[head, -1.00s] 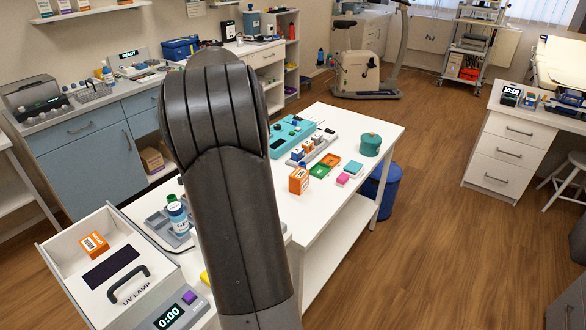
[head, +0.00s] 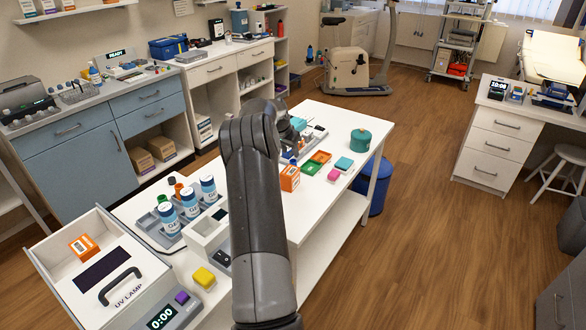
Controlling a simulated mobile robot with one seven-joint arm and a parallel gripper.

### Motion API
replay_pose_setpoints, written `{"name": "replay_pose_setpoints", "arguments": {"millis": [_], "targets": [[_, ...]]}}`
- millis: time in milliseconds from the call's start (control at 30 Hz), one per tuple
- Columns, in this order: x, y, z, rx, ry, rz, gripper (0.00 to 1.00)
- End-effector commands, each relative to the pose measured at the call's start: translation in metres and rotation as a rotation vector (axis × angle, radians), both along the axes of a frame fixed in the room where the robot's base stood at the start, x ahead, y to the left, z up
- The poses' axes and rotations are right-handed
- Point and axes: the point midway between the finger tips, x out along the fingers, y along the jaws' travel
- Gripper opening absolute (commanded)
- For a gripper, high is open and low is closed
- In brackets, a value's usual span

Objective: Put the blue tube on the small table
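My arm rises through the middle of the head view and bends over the white table (head: 300,210). The dark end of my arm with my gripper (head: 291,142) is low over the rack area at the table's far part. Its fingers are too small and too covered to show whether they are open or shut. A grey rack (head: 316,137) with small coloured pieces lies beside it, partly hidden. I cannot make out a blue tube for certain. I cannot tell which surface is the small table; a white stool (head: 566,157) stands at the far right.
Labelled bottles (head: 189,199) and a UV lamp box (head: 105,275) are at the near left.

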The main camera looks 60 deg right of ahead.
Motion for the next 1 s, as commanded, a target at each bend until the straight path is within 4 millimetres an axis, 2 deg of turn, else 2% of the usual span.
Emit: {"name": "replay_pose_setpoints", "arguments": {"millis": [100,367,633,900,1000], "targets": [[0.0,-0.008,-0.019,0.0,0.001,0.0,0.4],[0.001,-0.015,-0.04,0.001,0.001,0.0,0.4],[0.003,-0.027,-0.075,0.0,0.001,0.001,0.4],[0.003,-0.029,-0.078,-0.001,-0.001,0.001,0.4],[0.003,-0.029,-0.078,-0.001,-0.001,0.001,0.32]]}}
